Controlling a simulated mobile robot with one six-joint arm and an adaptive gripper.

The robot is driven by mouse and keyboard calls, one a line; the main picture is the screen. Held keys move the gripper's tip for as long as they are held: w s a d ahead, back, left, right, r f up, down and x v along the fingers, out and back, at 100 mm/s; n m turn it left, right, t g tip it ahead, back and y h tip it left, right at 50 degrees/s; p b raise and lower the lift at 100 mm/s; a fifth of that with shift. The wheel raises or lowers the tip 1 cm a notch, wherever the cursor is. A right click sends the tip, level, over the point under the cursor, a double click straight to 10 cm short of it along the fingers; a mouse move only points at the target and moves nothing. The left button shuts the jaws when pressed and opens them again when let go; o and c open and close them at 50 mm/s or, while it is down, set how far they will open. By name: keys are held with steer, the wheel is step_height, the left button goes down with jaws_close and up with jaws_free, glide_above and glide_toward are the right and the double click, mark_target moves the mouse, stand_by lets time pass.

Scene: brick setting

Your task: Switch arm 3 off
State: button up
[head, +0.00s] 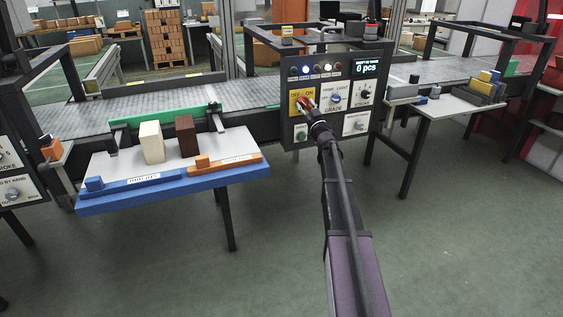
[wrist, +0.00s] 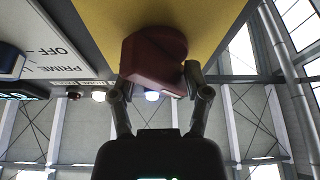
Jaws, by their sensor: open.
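A dark control panel (head: 333,92) stands at the conveyor in the head view. On it is a yellow plate (head: 296,94) marked OFF and ON. A red switch knob sits on this plate; in the wrist view the knob (wrist: 153,58) is large and close, on the yellow plate (wrist: 215,22). My gripper (head: 306,104) is at the yellow plate and hides much of the knob in the head view. In the wrist view my gripper (wrist: 157,84) is open, its fingertips on either side of the knob's near end. The right fingertip looks very close; contact cannot be told.
A blue-edged table (head: 135,193) with blocks stands left. Floor around my arm is clear.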

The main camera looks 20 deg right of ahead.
steer(key=m+h, duration=0.2)
steer(key=m, duration=0.2)
steer(key=m+h, duration=0.2)
steer(key=m, duration=0.2)
steer(key=shift+p, duration=0.35)
steer(key=m+g+h, duration=0.1)
steer(key=m, duration=0.2)
steer(key=m+h+p, duration=0.1)
steer(key=m, duration=0.2)
steer(key=shift+d+g+h, duration=0.1)
steer(key=shift+g+h, duration=0.3)
steer(key=b+v, duration=0.4)
steer(key=v, duration=1)
steer(key=s+a+n+g+y+p, duration=0.3)
steer(key=s+a+n+g+p, duration=0.3)
steer(key=s+a+g+p, duration=0.7)
steer(key=shift+a+f+n+y+p, duration=0.4)
steer(key=shift+a+p, duration=1)
steer(key=shift+p, duration=1.85)
